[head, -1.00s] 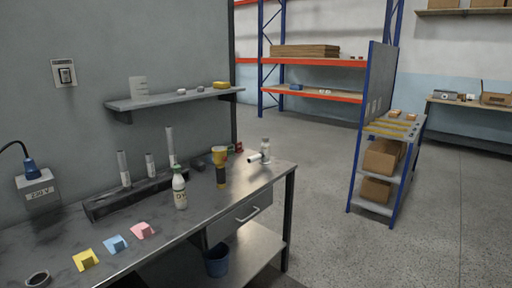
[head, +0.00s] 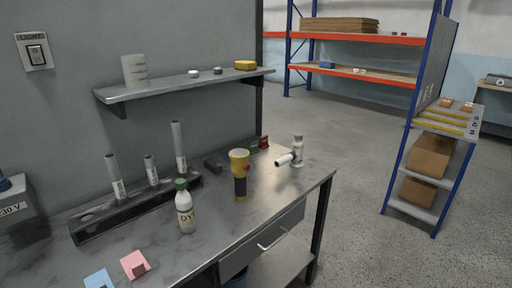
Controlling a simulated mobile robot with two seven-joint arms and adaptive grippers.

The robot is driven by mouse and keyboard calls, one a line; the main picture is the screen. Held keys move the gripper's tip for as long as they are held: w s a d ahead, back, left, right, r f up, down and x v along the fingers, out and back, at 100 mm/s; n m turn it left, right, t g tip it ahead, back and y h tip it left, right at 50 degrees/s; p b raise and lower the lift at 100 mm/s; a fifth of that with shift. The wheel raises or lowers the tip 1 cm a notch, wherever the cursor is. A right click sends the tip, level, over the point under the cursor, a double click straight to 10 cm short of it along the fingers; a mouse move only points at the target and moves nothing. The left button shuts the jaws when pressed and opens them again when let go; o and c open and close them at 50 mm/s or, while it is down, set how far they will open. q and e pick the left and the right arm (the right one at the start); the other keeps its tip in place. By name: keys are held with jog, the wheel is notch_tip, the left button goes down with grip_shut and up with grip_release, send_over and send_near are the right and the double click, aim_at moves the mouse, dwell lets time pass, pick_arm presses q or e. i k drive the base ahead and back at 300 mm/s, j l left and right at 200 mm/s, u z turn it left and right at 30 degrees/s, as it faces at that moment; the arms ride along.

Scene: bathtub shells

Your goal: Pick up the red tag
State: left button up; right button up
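A pinkish-red tag (head: 135,264) with a small raised block on it lies on the grey workbench (head: 235,222) near its front edge, at the lower left of the head view. A light blue tag (head: 99,280) lies to its left, partly cut off by the bottom of the picture. Neither of my grippers is in view.
A white bottle with a green cap (head: 185,208) and a yellow-headed flashlight (head: 240,175) stand right of the tag. Behind is a dark rack (head: 135,210) holding tubes. A wall shelf (head: 185,84) hangs above. Floor is clear right of the bench.

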aim_at(263, 140)
jog(key=i+l+z, duration=0.7)
jog(key=i+l, duration=0.15)
jog(key=i+l+z, duration=0.35)
jog(key=i+z, duration=0.35)
jog(key=i, duration=0.25)
jog(key=i+l+u, duration=0.15)
jog(key=i, duration=0.55)
jog(key=i+l+u, duration=0.15)
jog(key=i, duration=0.6)
jog(key=i+j+u, duration=0.1)
jog(key=i+u, duration=0.65)
jog(key=i+l+u, duration=0.1)
jog(key=i+u, duration=0.45)
jog(key=u, duration=0.25)
jog(key=i+u, duration=0.2)
jog(key=u, duration=0.25)
jog(key=i+l+u, duration=0.15)
jog(key=u, duration=0.3)
jog(key=i+l+u, duration=0.15)
jog(key=u, duration=0.2)
jog(key=i+l+u, duration=0.2)
jog(key=u, duration=0.15)
jog(key=i+l+u, duration=0.25)
jog(key=u, duration=0.15)
